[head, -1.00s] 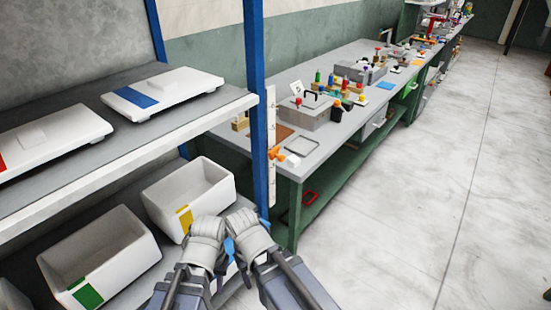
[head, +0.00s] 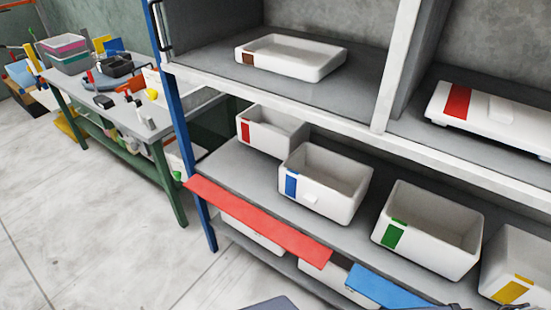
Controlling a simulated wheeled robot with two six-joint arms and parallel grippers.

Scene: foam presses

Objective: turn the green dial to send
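No green dial can be made out in the head view. Neither of my grippers is in view; only dark slivers, probably of my own arms, show along the bottom edge. A shelf rack (head: 385,75) fills the right and middle of the view. A work bench (head: 125,118) with small items stands at the left, too far and small to make out any dial on it.
White bins with red (head: 265,135), blue (head: 325,182), green (head: 430,228) and yellow (head: 520,265) labels stand on the lower shelf. A white tray (head: 292,57) is above. Red (head: 255,220) and blue (head: 385,288) strips jut forward. Floor (head: 70,235) at left is clear.

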